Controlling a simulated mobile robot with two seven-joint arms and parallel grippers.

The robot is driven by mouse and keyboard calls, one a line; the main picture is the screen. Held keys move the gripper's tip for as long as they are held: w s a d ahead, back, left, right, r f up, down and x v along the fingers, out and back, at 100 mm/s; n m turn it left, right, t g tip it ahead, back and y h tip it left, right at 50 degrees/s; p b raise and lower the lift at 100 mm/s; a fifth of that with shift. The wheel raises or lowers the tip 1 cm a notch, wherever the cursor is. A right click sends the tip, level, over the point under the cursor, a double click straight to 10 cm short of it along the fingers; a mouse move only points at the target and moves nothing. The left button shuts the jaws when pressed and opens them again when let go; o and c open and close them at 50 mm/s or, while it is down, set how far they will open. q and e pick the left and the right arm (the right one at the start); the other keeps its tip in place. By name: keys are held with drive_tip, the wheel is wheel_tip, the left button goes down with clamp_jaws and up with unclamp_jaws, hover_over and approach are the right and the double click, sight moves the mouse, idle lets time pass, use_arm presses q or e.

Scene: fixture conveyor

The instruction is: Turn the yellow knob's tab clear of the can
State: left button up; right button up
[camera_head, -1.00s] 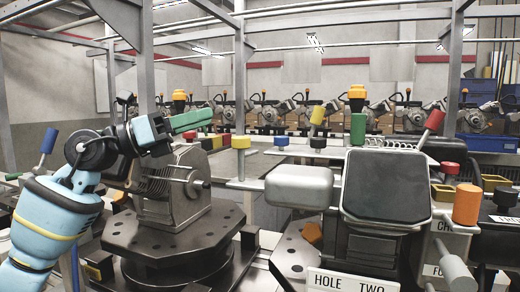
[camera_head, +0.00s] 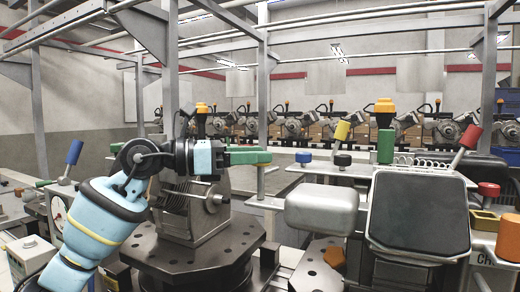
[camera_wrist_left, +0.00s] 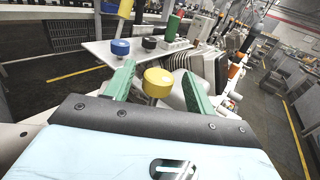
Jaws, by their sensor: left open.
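The yellow knob (camera_wrist_left: 158,82) has a round ribbed cap and shows between the green fingers of my left gripper (camera_wrist_left: 158,70) in the left wrist view. The gripper is open, with a gap on each side of the cap; I cannot tell how deep the knob sits between the fingers. In the head view my left gripper (camera_head: 264,157) points right, level, and the yellow knob is not visible, probably behind the fingers. The knob's tab cannot be made out. No can is clearly identifiable; a pale rounded body shows just behind the knob in the wrist view.
A blue knob (camera_head: 303,156) and a black knob (camera_head: 342,160) stand to the right of my gripper. A grey rounded box (camera_head: 322,208) and a dark-topped machine (camera_head: 420,212) lie farther right. A finned grey block (camera_head: 190,210) sits below my left wrist.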

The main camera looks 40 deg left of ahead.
use_arm(q)
drive_tip(key=shift+x, duration=0.95)
drive_tip(key=c, duration=1)
drive_tip(key=shift+o, duration=0.2)
drive_tip(key=shift+n+t+y+p, duration=0.4)
drive_tip(key=shift+n+y+p, duration=0.1)
drive_tip(key=shift+y+p, duration=0.1)
drive_tip(key=shift+y, duration=0.3)
drive_tip(key=o, duration=1)
drive_tip(key=shift+a, duration=0.1)
drive_tip(key=shift+c, duration=0.2)
